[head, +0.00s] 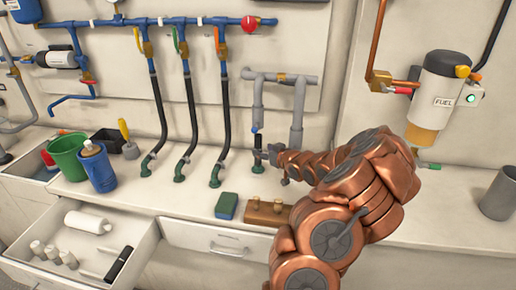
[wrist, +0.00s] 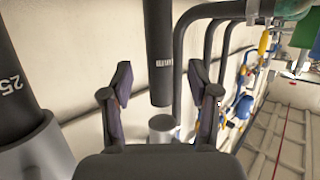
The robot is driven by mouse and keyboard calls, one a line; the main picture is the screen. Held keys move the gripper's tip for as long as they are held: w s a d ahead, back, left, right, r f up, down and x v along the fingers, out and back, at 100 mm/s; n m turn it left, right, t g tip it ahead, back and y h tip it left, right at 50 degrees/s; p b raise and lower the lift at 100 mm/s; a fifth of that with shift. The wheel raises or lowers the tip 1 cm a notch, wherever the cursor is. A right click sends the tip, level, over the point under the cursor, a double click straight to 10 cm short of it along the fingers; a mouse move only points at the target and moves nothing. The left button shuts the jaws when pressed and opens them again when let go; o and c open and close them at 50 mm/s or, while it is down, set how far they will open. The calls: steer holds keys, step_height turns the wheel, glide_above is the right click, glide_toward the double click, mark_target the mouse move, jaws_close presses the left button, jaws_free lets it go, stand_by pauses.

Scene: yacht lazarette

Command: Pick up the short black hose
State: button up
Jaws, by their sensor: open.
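A short black hose (head: 258,142) stands upright below a blue valve on the grey pipework at the back of the counter. In the wrist view a black hose (wrist: 159,55) with a small white label comes down between my fingers; its end is just above a grey round stub (wrist: 162,126). My gripper (wrist: 160,95) is open, with one finger on each side of the hose and a gap to both. In the head view my gripper (head: 272,158) is beside the short hose, small and partly merged with my arm.
Several long black hoses (head: 226,118) hang to the left. A green-and-blue block (head: 227,206) and a brown block with brass knobs (head: 266,212) lie in front. An open drawer (head: 150,245) holds white bottles and a black cylinder (head: 119,264). A fuel canister (head: 440,90) is right.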

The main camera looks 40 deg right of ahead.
mark_target(260, 148)
steer(key=shift+w+d, duration=0.15)
steer(key=shift+w, duration=0.85)
steer(key=shift+w+d+f+p, duration=0.1)
steer(key=shift+w+p, duration=0.3)
steer(key=shift+w, duration=0.1)
jaws_close()
